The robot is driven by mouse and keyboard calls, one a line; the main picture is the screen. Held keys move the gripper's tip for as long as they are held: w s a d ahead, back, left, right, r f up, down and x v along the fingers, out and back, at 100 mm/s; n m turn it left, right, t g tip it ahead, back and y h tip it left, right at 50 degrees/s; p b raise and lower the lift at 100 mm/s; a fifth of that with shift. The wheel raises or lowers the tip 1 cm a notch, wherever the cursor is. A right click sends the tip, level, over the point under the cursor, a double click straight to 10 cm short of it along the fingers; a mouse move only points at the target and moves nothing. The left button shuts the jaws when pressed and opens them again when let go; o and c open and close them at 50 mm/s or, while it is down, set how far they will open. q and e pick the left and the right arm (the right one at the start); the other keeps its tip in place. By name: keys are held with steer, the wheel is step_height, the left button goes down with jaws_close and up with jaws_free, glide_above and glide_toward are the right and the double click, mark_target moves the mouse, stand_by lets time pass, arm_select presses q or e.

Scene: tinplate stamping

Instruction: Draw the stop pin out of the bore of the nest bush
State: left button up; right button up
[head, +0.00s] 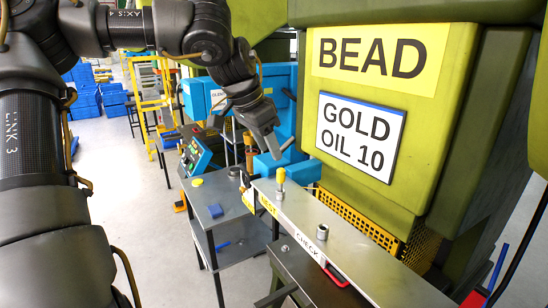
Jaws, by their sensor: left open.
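The stop pin (281,177) has a yellow head and stands upright in a small metal bush (280,195) on a long steel rail (345,250). A yellow label on the rail's front face, below this bush, seems to read NEST. The pin's lower part is hidden in the bush. My left gripper (277,153) hangs above the pin, pointing down, apart from it. It is open, with nothing seen between its fingers. My right gripper is not in the picture.
A second metal bush (322,232) without a pin stands nearer on the rail, by a white CHECK label. The green BEAD press (400,90) rises close on the right. A grey table (225,203) with a blue block (215,210) stands left of the rail.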

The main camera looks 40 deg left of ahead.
mark_target(279, 169)
arm_select(q)
steer(key=p+x, duration=0.2)
steer(key=x, duration=0.6)
steer(key=shift+w+p, duration=0.15)
steer(key=shift+p, duration=0.25)
steer(key=shift+w+d+f, duration=0.2)
steer(key=shift+f, duration=0.45)
steer(key=shift+c, duration=0.5)
jaws_close()
